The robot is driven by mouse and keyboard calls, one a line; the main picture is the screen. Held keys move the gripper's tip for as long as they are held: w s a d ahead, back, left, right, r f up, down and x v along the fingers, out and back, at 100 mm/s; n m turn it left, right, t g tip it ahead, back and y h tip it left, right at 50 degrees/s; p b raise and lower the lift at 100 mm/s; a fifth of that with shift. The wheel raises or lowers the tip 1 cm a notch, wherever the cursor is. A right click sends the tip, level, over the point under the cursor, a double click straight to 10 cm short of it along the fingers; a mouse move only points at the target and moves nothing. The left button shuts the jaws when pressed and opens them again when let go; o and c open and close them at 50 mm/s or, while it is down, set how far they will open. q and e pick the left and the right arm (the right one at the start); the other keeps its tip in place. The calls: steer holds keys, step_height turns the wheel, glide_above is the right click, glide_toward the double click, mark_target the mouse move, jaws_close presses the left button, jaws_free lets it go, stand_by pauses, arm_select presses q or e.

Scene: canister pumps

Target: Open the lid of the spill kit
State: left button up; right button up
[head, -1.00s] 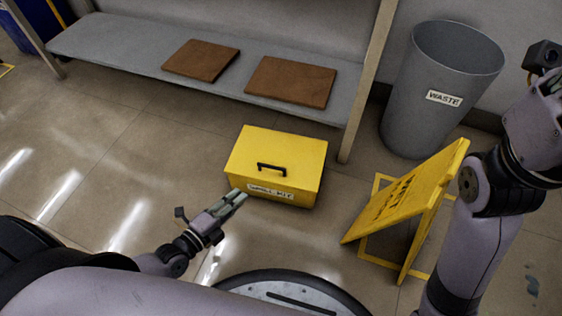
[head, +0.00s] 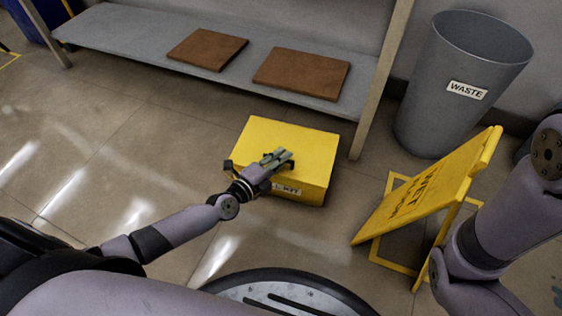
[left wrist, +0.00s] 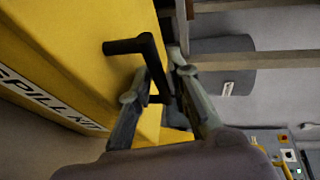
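The yellow spill kit (head: 312,150) stands on the floor with its lid down. Its label shows on the front and also in the left wrist view (left wrist: 45,95). My left gripper (head: 283,160) is over the lid and covers most of the handle in the head view. In the left wrist view the black handle (left wrist: 150,48) reaches between the two fingers of my left gripper (left wrist: 162,78). The fingers are apart, one on each side of the bar, and I see no firm grip. My right gripper is outside the head view.
A grey shelf (head: 130,40) with two brown boards (head: 301,76) stands behind the kit, its post (head: 380,85) close to the kit's right. A grey waste bin (head: 450,100) and a yellow wet-floor sign (head: 425,190) stand to the right. Floor at left is clear.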

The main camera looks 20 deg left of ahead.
arm_select(q)
steer(key=shift+w, duration=0.15)
steer(key=shift+c, duration=0.3)
jaws_close()
stand_by(0.4)
